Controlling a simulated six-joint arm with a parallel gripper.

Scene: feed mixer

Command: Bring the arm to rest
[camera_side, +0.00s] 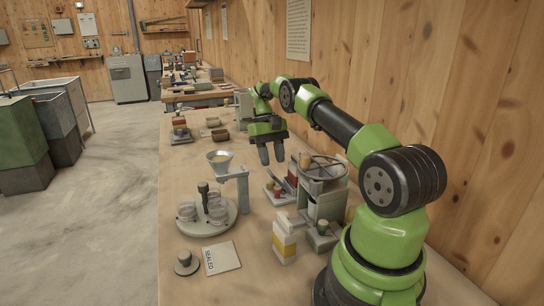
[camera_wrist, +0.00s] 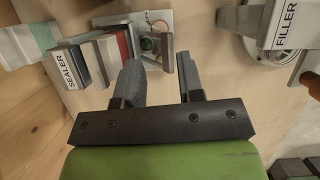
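My gripper (camera_side: 271,154) hangs above the wooden bench (camera_side: 187,152), with its fingers pointing down. It is near the middle of the side view, beyond the round-topped mixer station (camera_side: 323,168). In the wrist view my gripper (camera_wrist: 161,80) has its two dark fingers apart, with nothing between them. My arm is stretched out along the wall side of the bench, bent at the elbow.
The wrist view shows a block labelled SEALER (camera_wrist: 72,68) and a part labelled FILLER (camera_wrist: 285,30). A funnel stand (camera_side: 240,174), a round tray with jars (camera_side: 229,216), a yellow-white carton (camera_side: 284,241) and a SEALED card (camera_side: 221,258) stand nearer. The wooden wall (camera_side: 440,90) bounds the right.

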